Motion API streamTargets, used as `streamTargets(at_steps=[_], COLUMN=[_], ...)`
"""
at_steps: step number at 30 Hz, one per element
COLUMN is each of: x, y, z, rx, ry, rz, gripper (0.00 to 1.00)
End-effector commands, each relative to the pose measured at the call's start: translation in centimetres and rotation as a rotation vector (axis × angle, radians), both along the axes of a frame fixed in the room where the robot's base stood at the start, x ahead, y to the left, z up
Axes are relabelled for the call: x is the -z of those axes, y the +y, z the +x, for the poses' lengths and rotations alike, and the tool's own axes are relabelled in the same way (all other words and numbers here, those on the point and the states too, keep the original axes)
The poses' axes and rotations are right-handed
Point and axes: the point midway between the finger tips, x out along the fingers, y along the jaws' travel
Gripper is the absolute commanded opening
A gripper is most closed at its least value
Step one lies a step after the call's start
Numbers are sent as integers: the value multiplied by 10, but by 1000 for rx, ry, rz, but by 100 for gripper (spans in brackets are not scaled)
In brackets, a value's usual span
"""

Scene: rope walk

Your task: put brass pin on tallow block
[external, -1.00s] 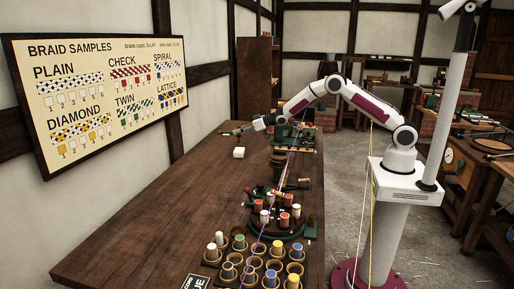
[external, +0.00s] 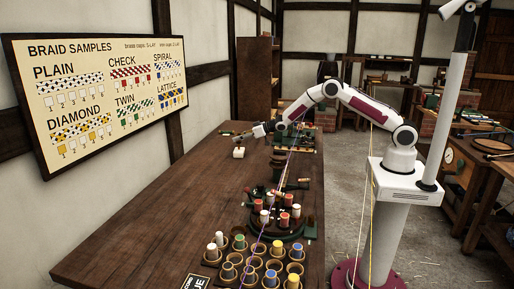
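The tallow block (external: 239,153) is a small pale block on the far part of the long dark table. My gripper (external: 242,141) is just above and behind it, reaching in from the right. The fingers are too small to tell whether they are open or shut. I cannot make out the brass pin; it may be hidden at the fingers or too small to see. I cannot tell whether anything touches the block's top.
A green-based device (external: 293,150) stands to the right. A round stand (external: 277,222) with bobbins and several cups (external: 263,264) fill the near right. The table's left side is clear.

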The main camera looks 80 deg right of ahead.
Motion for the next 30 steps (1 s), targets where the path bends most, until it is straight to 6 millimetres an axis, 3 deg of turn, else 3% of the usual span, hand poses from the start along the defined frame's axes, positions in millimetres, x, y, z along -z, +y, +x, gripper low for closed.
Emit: streamTargets(at_steps=[16,30], x=[-4,-16], y=[0,0], z=[-2,-30], rx=[0,1], ry=[0,1], rz=[1,0], gripper=[33,33])
